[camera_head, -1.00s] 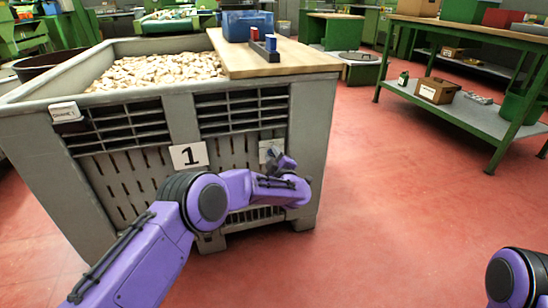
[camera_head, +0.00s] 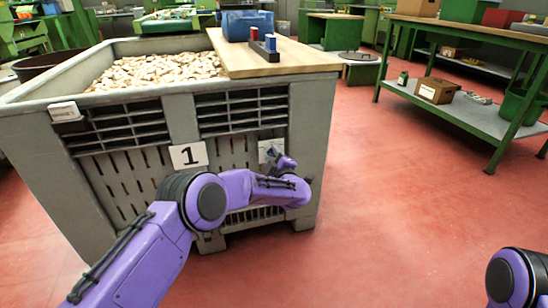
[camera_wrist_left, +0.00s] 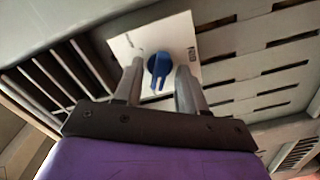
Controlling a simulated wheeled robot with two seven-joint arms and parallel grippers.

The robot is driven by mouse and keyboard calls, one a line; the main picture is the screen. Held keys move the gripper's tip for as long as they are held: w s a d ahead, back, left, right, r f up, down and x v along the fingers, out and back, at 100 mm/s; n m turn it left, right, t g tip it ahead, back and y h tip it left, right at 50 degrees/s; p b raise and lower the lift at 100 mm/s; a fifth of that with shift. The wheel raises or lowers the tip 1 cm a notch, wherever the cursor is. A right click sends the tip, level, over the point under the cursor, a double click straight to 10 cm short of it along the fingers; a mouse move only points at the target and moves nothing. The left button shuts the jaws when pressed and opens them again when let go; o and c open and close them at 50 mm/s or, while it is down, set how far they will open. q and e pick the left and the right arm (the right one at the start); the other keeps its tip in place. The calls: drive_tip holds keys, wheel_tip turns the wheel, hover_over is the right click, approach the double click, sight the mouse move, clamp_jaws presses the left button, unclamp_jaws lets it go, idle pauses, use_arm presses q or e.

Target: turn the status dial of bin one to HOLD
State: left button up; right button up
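Bin one (camera_head: 50,160) is a large grey slatted crate with a white "1" sign (camera_head: 188,155) on its front. To the right of the sign, a white dial plate (camera_head: 264,150) is partly hidden behind my left gripper (camera_head: 278,157). In the left wrist view, the status dial is a blue knob (camera_wrist_left: 158,70) on the white plate (camera_wrist_left: 175,35), with a pale mark on its lower part. My left gripper (camera_wrist_left: 160,66) is open, one finger on each side of the knob with gaps visible. The plate's lettering cannot be read. My right gripper is out of view.
The bin holds many cork stoppers (camera_head: 155,70). A wooden board (camera_head: 275,62) across its top carries a blue crate (camera_head: 247,24) and a small red and blue item. A green workbench (camera_head: 470,110) stands at right. The red floor (camera_head: 390,200) between is clear.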

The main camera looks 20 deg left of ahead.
use_arm(q)
drive_tip(key=shift+s+d+r+p, duration=0.1)
drive_tip(key=shift+s+d+p, duration=0.15)
drive_tip(key=shift+s+p, duration=0.1)
drive_tip(key=p+v, duration=0.3)
drive_tip(key=v, duration=0.6)
drive_tip(key=shift+s+d, duration=0.2)
drive_tip(key=shift+s, duration=0.1)
